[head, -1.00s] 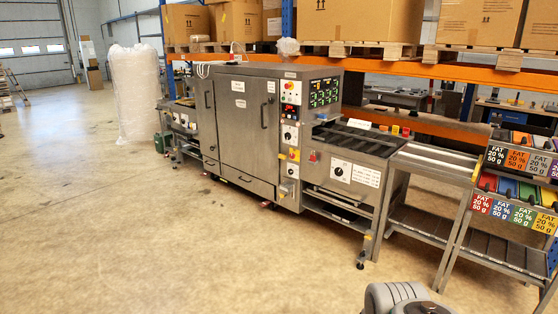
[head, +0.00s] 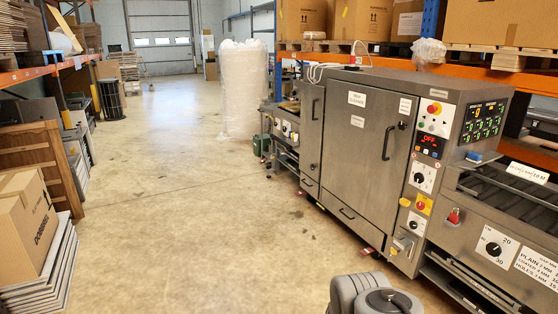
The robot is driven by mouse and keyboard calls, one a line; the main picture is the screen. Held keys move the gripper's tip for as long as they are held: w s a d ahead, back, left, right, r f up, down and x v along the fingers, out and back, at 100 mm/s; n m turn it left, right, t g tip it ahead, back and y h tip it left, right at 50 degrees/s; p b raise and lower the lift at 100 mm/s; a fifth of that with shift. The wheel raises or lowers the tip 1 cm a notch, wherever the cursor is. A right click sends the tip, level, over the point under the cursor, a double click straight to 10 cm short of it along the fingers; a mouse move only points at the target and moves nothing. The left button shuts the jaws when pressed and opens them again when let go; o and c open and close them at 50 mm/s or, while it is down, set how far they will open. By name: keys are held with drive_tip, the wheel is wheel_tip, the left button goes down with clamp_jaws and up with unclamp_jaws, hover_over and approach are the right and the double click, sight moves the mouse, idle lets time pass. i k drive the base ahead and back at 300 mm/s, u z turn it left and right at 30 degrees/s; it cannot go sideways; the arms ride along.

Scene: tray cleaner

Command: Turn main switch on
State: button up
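The grey metal tray cleaner (head: 355,150) stands on the right, its door shut. Its front control column holds a red and yellow rotary switch (head: 423,204), which looks like the main switch; its setting is too small to tell. A red button on a yellow base (head: 434,108) sits near the top. My gripper is not in view; only a grey part of my own body shows at the bottom, apart from the machine.
The concrete floor (head: 180,200) left of the machine is clear. Cardboard boxes (head: 25,220) on stacked panels stand at the left edge. A wrapped white stack (head: 243,90) stands behind. A conveyor section with a black dial (head: 493,249) extends right.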

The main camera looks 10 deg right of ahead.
sight(420, 205)
drive_tip(key=z, duration=0.15)
drive_tip(key=i, duration=2.4)
drive_tip(key=z, duration=0.75)
drive_tip(key=i, duration=1)
drive_tip(key=z, duration=0.25)
